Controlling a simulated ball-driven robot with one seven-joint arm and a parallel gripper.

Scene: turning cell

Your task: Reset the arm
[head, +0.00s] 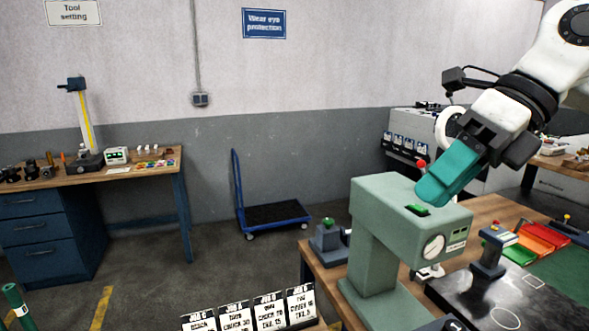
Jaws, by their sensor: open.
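My arm reaches in from the upper right in the head view. My gripper (436,191) has teal fingers that point down and to the left. It is open, and I see nothing held in it. The fingertips show just above or in front of the top of a green bench machine (383,190) with a round dial; I cannot tell the exact gap. The near finger hides most of the other finger and part of the machine's top.
The machine stands on a wooden bench (487,211) with a dark plate (507,302), a small grey stand (488,258) and coloured trays (543,236). A blue cart (272,216) and a tool-setting bench (120,172) stand left. Job cards (268,312) are at the front. Open floor lies between.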

